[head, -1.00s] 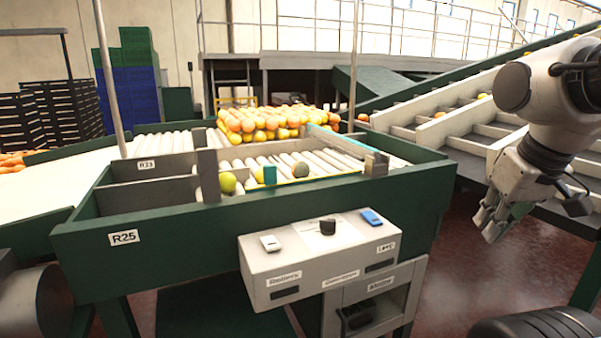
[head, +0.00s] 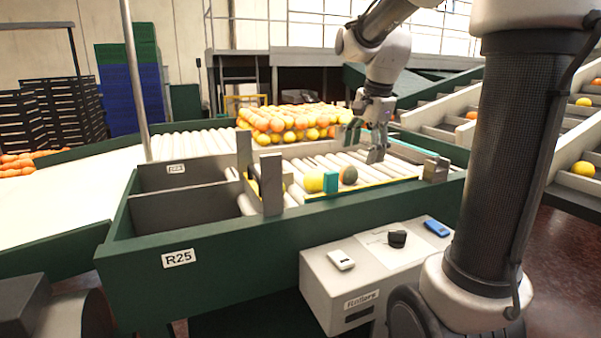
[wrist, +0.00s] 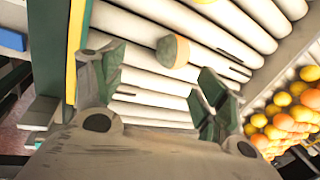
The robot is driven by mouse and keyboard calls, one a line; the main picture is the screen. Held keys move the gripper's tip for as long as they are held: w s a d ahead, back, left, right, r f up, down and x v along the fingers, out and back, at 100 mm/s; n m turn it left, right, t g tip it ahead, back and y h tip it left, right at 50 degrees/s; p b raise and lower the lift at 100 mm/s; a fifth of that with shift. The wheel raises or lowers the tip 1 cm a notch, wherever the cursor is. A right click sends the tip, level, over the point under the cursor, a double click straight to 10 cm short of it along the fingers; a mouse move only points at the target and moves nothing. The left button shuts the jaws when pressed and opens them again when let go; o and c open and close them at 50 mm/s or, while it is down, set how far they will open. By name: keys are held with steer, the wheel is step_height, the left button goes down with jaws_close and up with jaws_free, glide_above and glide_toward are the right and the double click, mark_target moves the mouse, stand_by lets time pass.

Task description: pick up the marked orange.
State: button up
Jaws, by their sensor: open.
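A fruit with a large grey-green patch over orange skin (head: 348,175) rests on the white rollers, beside a teal block. In the wrist view this two-tone fruit (wrist: 172,51) lies ahead of the fingertips, within the span between them. I take it for the marked orange. My gripper (head: 364,145) is above the rollers, pointing down, a little above and to the right of this fruit in the head view. Its green-padded fingers are wide apart in the wrist view (wrist: 163,78), with nothing between them. I cannot tell the exact height above the fruit.
A yellow fruit (head: 313,182) sits left of the teal block (head: 331,182). A grey upright post (head: 271,184) stands further left. A large heap of oranges (head: 290,121) lies behind on the rollers. A green side wall (head: 300,217) with a yellow edge runs in front.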

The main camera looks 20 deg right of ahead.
mark_target(351, 166)
steer(key=shift+w+a+f+m, duration=0.15)
steer(key=shift+w+a+f, duration=0.1)
steer(key=shift+w, duration=0.3)
steer(key=shift+w+a+f+m, duration=0.15)
steer(key=shift+w+a+f, duration=0.1)
steer(key=shift+w, duration=0.3)
steer(key=x, duration=0.7)
steer(key=shift+a, duration=0.1)
steer(key=shift+r, duration=0.1)
steer(key=c, duration=1.1)
